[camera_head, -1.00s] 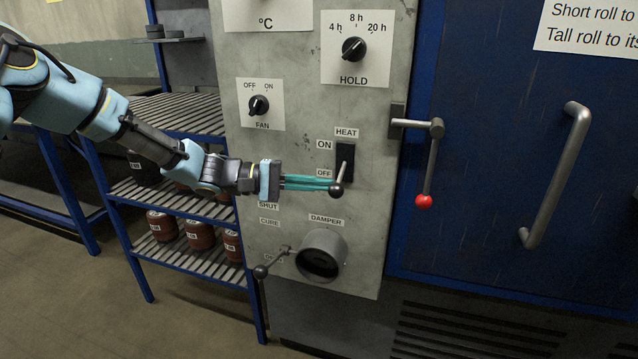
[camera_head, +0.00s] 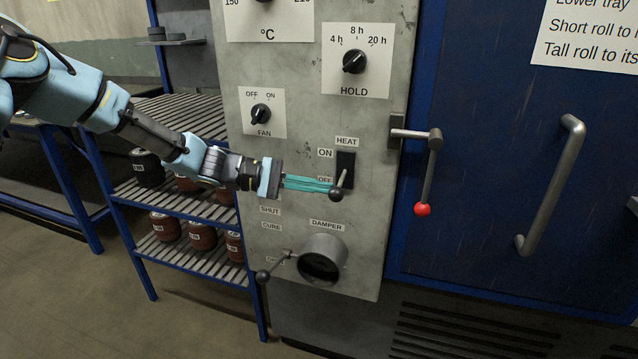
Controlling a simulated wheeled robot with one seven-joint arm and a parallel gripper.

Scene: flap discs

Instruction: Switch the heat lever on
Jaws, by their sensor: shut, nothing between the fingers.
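The heat lever (camera_head: 342,184) is a short metal rod with a dark ball knob at its lower end, coming out of a black slot plate (camera_head: 345,165) on the grey panel. The HEAT label is above it, ON at upper left and OFF at lower left. The lever points down, its knob beside and below the OFF label. My gripper (camera_head: 331,187) comes from the left with its teal fingers shut and nothing between them. The fingertips are right at the left side of the lever by the knob; whether they touch it I cannot tell. The fingers partly cover the OFF label.
The FAN knob (camera_head: 260,113) and HOLD knob (camera_head: 355,61) are above. The damper pipe (camera_head: 322,258) with its lever (camera_head: 275,268) is below. To the right are a red-knobbed door latch (camera_head: 424,180) and a door handle (camera_head: 555,185). A rack (camera_head: 190,205) with cans stands left.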

